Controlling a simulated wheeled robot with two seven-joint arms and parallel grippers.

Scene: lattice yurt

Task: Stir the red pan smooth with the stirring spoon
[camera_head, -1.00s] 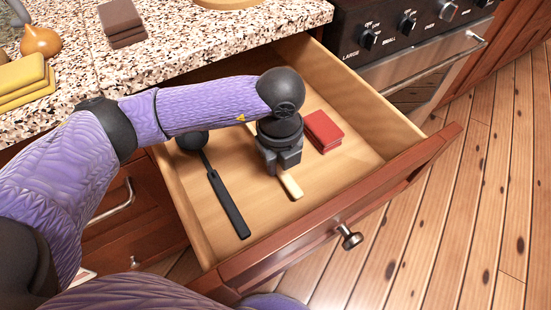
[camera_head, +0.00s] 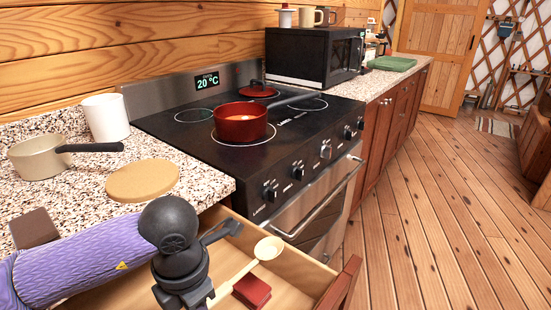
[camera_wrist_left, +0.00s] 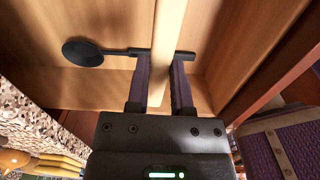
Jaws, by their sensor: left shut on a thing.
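The red pan (camera_head: 240,128) stands upright on a cooktop ring, its dark handle pointing back right; what is inside is hard to make out. The stirring spoon is pale wood, its bowl (camera_head: 268,248) pointing up right over the open drawer. My left gripper (camera_head: 208,298) is shut on the spoon's handle, well in front of and below the pan. In the left wrist view the handle (camera_wrist_left: 168,40) runs between the two fingers, above the drawer floor. My right gripper is not in view.
The open drawer (camera_head: 305,272) also holds a black ladle (camera_wrist_left: 85,53) and a red block (camera_head: 252,290). A red lid (camera_head: 258,90) lies behind the pan. A cream saucepan (camera_head: 36,158), white canister (camera_head: 106,118) and round board (camera_head: 143,180) stand on the left counter.

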